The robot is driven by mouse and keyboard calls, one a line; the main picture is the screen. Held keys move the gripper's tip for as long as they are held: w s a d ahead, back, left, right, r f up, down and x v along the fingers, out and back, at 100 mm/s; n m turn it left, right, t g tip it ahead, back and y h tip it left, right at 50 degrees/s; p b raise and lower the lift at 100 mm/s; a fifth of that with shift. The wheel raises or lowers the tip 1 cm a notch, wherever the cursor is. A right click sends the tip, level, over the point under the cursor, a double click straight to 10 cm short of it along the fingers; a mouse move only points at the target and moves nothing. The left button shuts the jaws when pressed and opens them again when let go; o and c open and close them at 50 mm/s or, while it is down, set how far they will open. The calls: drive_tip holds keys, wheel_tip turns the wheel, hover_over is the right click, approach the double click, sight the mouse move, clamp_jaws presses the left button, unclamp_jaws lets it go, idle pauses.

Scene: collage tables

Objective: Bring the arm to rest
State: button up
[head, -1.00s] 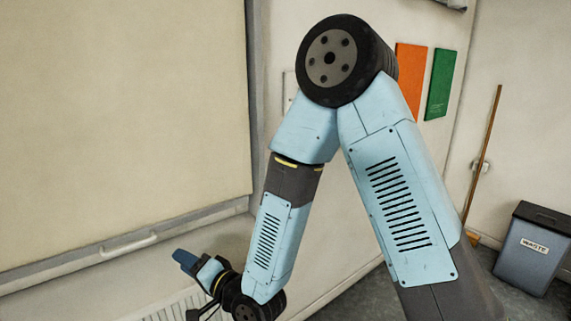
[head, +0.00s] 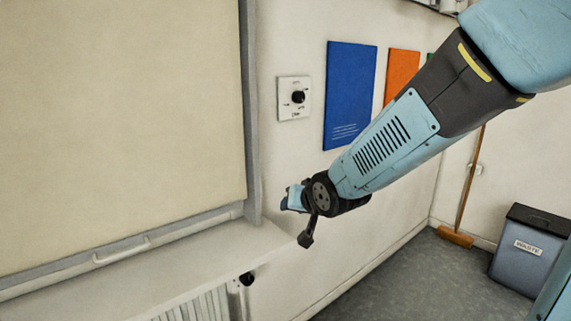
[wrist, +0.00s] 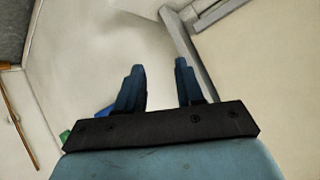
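My arm reaches in from the upper right of the head view and slopes down to the left. My gripper (head: 287,199) is at its far end, in front of the pale wall below the dial and beside the lower corner of the window frame. In the wrist view my gripper (wrist: 160,70) shows two dark blue fingers standing apart with a clear gap. Nothing is between them; only pale wall shows behind. The fingers look small and partly hidden by the wrist in the head view.
A sill (head: 190,268) with a radiator (head: 195,305) below it is at the lower left. A wall dial (head: 297,97), a blue panel (head: 350,95) and an orange panel (head: 402,75) are on the wall. A broom (head: 469,185) and a waste bin (head: 530,250) stand at the right.

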drive_tip(key=s+d+r+g+h, duration=0.1)
drive_tip(key=s+d+r+h, duration=0.15)
drive_tip(key=d, duration=0.35)
drive_tip(key=s+d+r+g+h, duration=0.1)
drive_tip(key=s+d+r, duration=0.25)
drive_tip(key=d, duration=0.35)
drive_tip(key=s+d+r+g, duration=0.1)
drive_tip(key=s+d, duration=0.3)
drive_tip(key=s, duration=0.3)
drive_tip(key=s+d+r+g+h, duration=0.1)
drive_tip(key=s+d, duration=0.3)
drive_tip(key=s, duration=0.3)
drive_tip(key=shift+r+m, duration=0.15)
drive_tip(key=shift+m, duration=0.15)
